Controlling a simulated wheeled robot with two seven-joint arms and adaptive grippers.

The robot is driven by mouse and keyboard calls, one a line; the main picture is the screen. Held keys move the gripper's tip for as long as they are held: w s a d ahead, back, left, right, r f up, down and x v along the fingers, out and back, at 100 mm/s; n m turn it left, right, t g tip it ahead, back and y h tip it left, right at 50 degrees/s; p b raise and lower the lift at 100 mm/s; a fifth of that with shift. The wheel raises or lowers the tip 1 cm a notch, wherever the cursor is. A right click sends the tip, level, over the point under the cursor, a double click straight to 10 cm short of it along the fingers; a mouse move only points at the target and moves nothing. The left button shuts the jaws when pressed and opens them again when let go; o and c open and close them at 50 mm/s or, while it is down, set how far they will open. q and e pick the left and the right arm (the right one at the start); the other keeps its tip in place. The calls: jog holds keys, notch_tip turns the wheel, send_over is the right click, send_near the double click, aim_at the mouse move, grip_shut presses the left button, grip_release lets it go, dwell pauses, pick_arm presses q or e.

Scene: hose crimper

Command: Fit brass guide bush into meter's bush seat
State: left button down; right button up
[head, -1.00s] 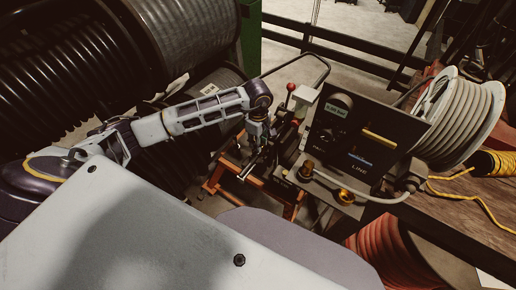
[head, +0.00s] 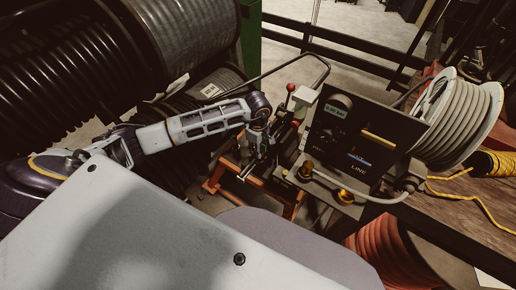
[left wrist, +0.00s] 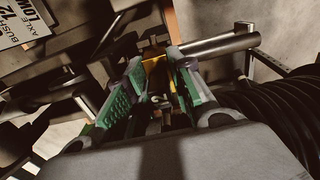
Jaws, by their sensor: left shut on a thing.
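My left gripper (head: 257,158) points down over the small metal mechanism on an orange frame, left of the black meter box (head: 362,135). In the left wrist view its green-padded fingers (left wrist: 156,72) stand apart with a brass-yellow piece between their tips, which looks like the brass guide bush (left wrist: 153,74). The fingers hide part of it. A grey metal shaft (left wrist: 220,45) lies just beyond the fingertips. I cannot clearly make out the bush seat. My right gripper is out of view.
A label plate (left wrist: 20,22) reading "BUSH", "AXLE" and "12" shows in the left wrist view. A red-knobbed lever (head: 290,89) stands behind the gripper. Brass fittings (head: 305,172) sit before the meter. A white hose reel (head: 458,118) stands on the right bench.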

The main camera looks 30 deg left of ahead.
pick_arm(q)
jog(key=shift+f, duration=0.1)
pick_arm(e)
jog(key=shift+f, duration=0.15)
pick_arm(q)
jog(key=c, duration=1.5)
grip_release()
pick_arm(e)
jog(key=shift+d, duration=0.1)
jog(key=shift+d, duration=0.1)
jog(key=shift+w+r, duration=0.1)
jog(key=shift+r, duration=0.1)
pick_arm(q)
jog(key=shift+r, duration=0.8)
notch_tip(320, 180, up, 9)
jog(key=shift+r+b, duration=0.1)
jog(key=shift+b, duration=0.55)
jog(key=shift+r, duration=0.75)
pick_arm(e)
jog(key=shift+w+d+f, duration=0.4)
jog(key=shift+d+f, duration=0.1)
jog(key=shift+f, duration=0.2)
